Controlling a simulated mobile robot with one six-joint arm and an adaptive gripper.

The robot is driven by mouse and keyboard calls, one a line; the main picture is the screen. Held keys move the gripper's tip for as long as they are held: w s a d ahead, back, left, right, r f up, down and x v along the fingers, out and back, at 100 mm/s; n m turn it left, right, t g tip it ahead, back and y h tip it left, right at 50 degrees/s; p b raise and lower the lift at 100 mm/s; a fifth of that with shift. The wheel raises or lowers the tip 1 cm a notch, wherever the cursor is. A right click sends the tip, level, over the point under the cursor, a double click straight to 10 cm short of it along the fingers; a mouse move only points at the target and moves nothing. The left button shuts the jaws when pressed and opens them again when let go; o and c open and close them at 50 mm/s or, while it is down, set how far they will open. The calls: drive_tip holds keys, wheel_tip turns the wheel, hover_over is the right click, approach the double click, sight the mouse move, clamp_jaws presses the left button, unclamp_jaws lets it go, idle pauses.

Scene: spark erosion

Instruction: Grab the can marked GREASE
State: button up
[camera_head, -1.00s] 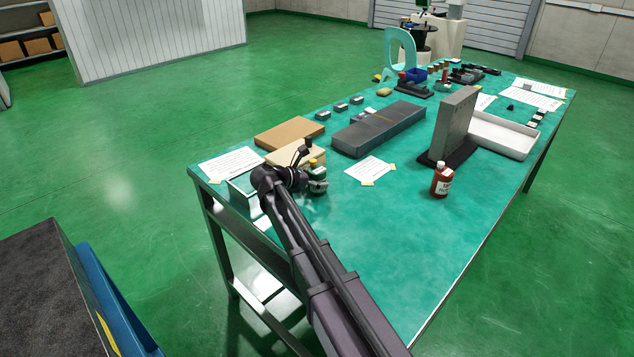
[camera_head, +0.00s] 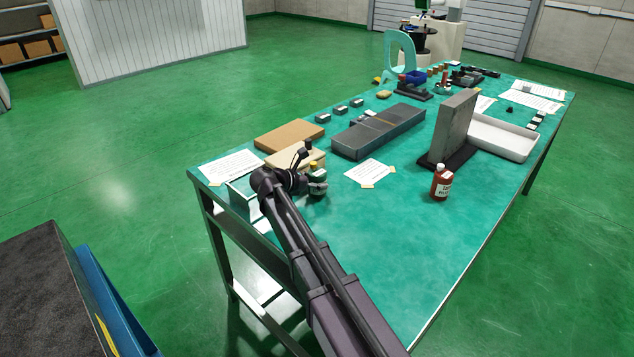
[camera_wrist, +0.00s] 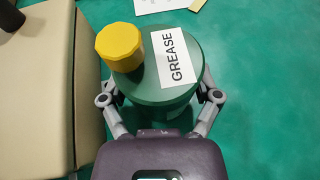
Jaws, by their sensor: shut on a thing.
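The green can marked GREASE (camera_wrist: 160,75), with a yellow cap, stands in the middle of the wrist view. My gripper (camera_wrist: 158,95) has one finger on each side of it and is shut on it. The fingertips are partly hidden by the can. In the head view the can (camera_head: 317,182) shows at the end of my arm, near the table's left end. My gripper (camera_head: 297,180) is largely hidden there by the wrist. I cannot tell whether the can rests on the table.
A beige box (camera_wrist: 47,85) stands close to the left of the can. A paper sheet (camera_head: 369,172) lies behind it. A red-brown bottle (camera_head: 440,183) and an upright grey plate (camera_head: 452,130) stand to the right. The front of the green table (camera_head: 390,240) is clear.

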sight(317, 171)
drive_tip(key=shift+r, duration=0.15)
wheel_tip(317, 171, up, 3)
drive_tip(key=p, duration=0.3)
drive_tip(key=s+a+r+p, duration=0.1)
drive_tip(key=s+a+p, duration=0.1)
drive_tip(key=s, duration=1.4)
drive_tip(key=shift+a+r, duration=0.2)
drive_tip(key=shift+r, duration=0.15)
drive_tip(key=shift+w, duration=0.1)
